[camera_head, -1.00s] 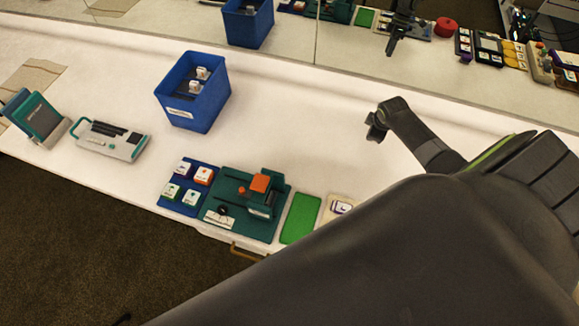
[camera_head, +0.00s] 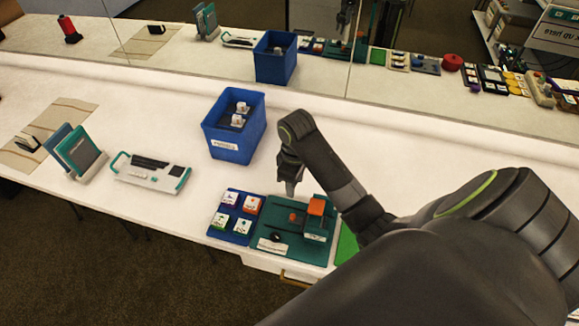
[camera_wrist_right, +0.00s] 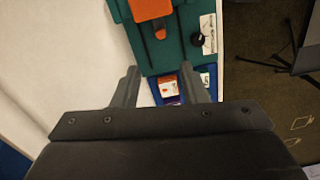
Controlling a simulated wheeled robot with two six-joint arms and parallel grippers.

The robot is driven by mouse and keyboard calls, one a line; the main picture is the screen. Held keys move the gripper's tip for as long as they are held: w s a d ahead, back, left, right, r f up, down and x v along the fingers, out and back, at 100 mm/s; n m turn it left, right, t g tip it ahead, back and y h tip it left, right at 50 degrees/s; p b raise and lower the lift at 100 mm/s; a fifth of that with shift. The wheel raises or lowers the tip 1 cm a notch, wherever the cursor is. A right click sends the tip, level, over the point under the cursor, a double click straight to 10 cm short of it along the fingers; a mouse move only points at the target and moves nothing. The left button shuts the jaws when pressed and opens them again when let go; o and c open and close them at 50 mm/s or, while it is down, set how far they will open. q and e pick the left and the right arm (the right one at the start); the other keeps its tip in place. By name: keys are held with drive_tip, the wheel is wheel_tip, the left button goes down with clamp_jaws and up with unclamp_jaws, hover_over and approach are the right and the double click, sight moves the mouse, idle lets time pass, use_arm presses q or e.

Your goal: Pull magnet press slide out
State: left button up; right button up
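The teal magnet press (camera_head: 268,213) stands on the front part of the white table, with an orange block (camera_head: 316,206) on top. A black knob (camera_head: 275,238) sits near its front edge beside a white label. The wrist view shows the press (camera_wrist_right: 178,52) at the top, with its orange block (camera_wrist_right: 148,9), small orange piece (camera_wrist_right: 160,34) and black knob (camera_wrist_right: 197,40). My right gripper (camera_head: 290,188) hangs above and behind the press. In the wrist view its fingers (camera_wrist_right: 160,80) are apart with nothing held between them. My left gripper is out of view.
A blue tray (camera_head: 212,231) with several square tiles lies left of the press. A blue bin (camera_head: 235,146) stands behind it. A white device (camera_head: 150,172) and a teal-framed stand (camera_head: 80,152) are farther left. A green mat (camera_head: 346,243) is partly behind my arm. A mirror lines the back.

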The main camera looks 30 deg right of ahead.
sight(293, 215)
drive_tip(key=f, duration=1.4)
drive_tip(key=shift+a+f, duration=0.25)
drive_tip(key=shift+f, duration=0.15)
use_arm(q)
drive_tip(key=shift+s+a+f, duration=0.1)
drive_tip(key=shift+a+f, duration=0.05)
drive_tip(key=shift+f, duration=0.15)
use_arm(e)
drive_tip(key=shift+f, duration=0.8)
clamp_jaws()
